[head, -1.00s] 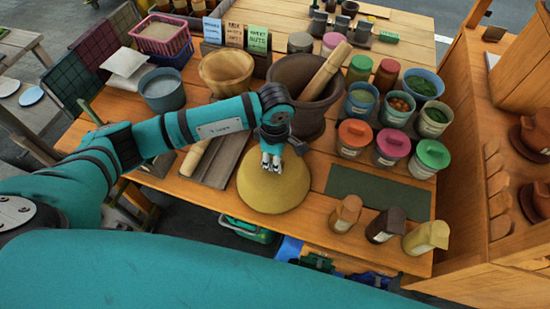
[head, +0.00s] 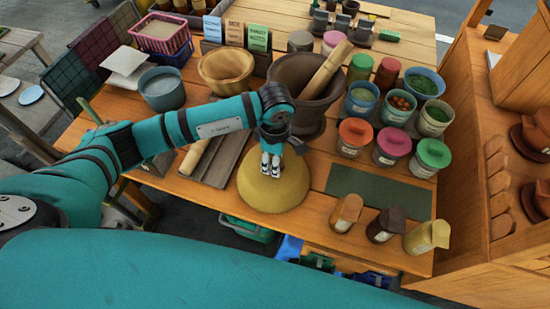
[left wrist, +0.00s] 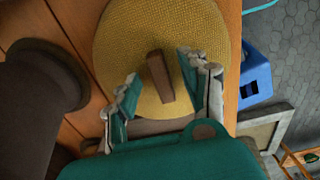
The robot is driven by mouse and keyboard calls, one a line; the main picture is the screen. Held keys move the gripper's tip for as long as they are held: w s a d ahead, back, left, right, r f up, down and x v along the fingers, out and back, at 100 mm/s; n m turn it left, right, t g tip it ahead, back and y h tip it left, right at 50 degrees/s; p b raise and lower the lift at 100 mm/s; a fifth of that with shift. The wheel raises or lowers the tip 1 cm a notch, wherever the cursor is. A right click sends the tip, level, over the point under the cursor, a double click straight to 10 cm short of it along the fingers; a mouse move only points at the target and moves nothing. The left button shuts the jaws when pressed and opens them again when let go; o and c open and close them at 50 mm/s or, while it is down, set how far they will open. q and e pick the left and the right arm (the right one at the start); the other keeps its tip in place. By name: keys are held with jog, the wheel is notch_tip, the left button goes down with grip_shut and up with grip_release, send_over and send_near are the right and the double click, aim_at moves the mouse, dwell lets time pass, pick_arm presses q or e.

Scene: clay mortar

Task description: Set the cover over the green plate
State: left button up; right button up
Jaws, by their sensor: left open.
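The cover (head: 284,195) is a yellow woven dome on the wooden table in front of the dark mortar. In the left wrist view, the cover (left wrist: 205,30) has a brown bar handle (left wrist: 160,76). My left gripper (head: 270,172) is over the top of the cover, pointing down. In the left wrist view, my left gripper (left wrist: 158,68) is open, with one finger on each side of the handle and gaps between. I cannot pick out a green plate for certain; a flat dark green rectangle (head: 378,192) lies right of the cover. My right gripper is not in view.
The mortar (head: 303,95) with its pestle stands close behind the cover. Lidded jars (head: 391,147) stand at the right, and several small shakers (head: 346,212) stand along the front edge. A grey tray (head: 216,160) lies left. A blue bin (left wrist: 255,75) is below the table edge.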

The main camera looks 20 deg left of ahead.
pick_arm(q)
notch_tip(320, 180, up, 12)
dwell(0.4)
